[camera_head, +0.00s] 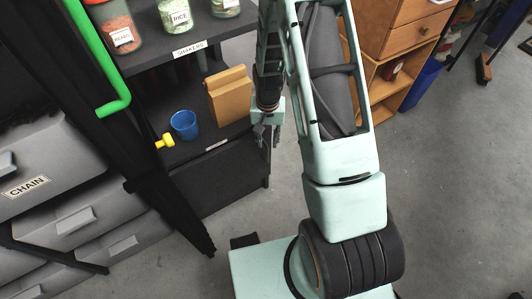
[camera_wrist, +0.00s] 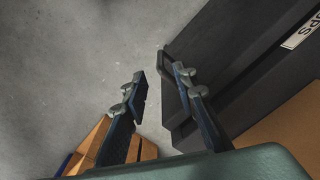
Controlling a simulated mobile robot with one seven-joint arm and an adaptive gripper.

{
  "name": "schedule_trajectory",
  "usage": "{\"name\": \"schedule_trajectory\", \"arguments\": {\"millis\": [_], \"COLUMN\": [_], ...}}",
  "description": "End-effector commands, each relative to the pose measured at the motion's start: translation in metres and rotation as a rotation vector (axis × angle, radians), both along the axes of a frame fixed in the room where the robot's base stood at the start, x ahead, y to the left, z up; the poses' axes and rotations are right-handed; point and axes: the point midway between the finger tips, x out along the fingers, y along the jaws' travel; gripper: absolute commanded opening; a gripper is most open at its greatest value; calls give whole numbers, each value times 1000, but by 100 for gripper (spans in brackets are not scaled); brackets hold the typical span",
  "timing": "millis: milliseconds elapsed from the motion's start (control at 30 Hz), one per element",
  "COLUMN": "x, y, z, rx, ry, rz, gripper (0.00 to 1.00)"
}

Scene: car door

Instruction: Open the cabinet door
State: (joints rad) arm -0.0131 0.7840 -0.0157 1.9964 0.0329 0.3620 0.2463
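The black cabinet (camera_head: 222,176) stands left of my arm, with a dark flat front panel below its open shelf. In the wrist view its dark body (camera_wrist: 235,60) fills the right side. A dark bar-like edge (camera_wrist: 166,66) sticks out from it, close to my right finger; I cannot tell whether it is the door's handle or whether they touch. My gripper (camera_head: 267,136) hangs by the cabinet's right front corner. In the wrist view my gripper (camera_wrist: 160,84) is open, its fingers apart with floor and part of the dark edge between them. No door stands visibly ajar.
Jars (camera_head: 178,15) stand above. Grey drawers (camera_head: 60,190) are at left. A wooden cabinet (camera_head: 400,30) and blue bin (camera_head: 425,78) are at upper right. Floor at right is clear.

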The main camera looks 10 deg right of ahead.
Motion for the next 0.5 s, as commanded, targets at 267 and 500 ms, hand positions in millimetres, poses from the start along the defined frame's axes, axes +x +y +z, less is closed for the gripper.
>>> {"name": "schedule_trajectory", "arguments": {"millis": [267,500], "x": [-1,0], "y": [0,0], "z": [-55,-73], "rx": [1,0], "ry": [2,-1], "rz": [0,0], "gripper": [26,26]}}
